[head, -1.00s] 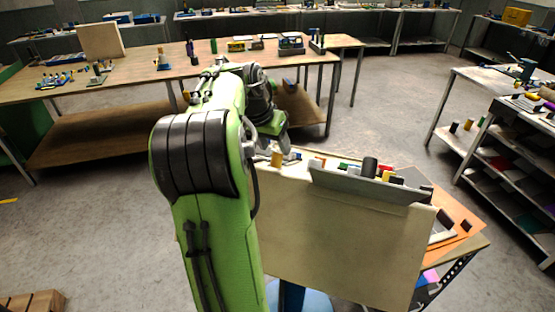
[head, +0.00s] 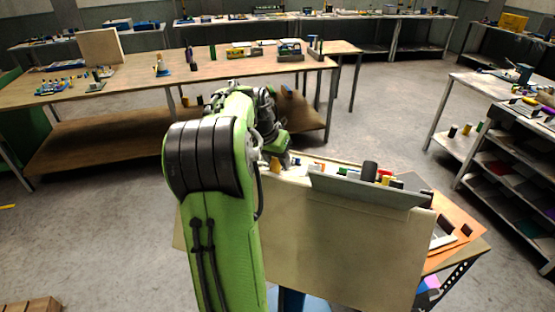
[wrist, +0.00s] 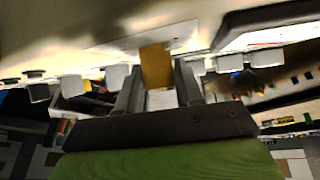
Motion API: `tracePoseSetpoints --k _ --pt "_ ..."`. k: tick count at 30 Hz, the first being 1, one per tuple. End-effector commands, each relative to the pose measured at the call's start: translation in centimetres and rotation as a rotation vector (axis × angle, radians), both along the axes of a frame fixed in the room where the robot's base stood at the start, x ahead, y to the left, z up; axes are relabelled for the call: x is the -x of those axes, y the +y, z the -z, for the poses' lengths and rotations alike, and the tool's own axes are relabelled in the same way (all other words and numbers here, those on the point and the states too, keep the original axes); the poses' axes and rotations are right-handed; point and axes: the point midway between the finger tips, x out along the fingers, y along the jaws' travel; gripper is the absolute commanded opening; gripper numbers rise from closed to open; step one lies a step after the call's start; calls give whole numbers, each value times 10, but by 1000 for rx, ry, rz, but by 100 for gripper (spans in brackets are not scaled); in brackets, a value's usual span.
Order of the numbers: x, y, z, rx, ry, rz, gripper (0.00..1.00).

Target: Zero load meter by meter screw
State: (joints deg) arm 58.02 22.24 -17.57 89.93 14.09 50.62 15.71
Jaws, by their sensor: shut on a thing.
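My gripper (wrist: 158,88) is at the far left end of the cream bench in front of me. In the wrist view its two dark fingers stand on either side of an ochre block (wrist: 156,66), and it is shut on this block. The block also shows in the head view (head: 275,164), just below my gripper. A pale plate lies behind the block in the wrist view. I cannot make out a load meter or its screw for certain. My arm hides part of the bench's left end.
A tilted grey panel (head: 368,190) edges the bench, with a black cylinder (head: 370,171) and several small coloured pieces behind it. An orange board (head: 462,222) lies to the right. A long wooden table (head: 135,80) stands further back. Open floor lies between.

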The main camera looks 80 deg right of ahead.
Motion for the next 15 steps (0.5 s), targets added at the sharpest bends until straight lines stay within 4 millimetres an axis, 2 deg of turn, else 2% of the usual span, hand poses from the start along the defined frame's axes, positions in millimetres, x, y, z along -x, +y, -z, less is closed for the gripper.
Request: tracePoseSetpoints --k 8,15 --pt "1 0 1 6 -38 -49 5" --pt "2 0 1 14 -131 -180 5"
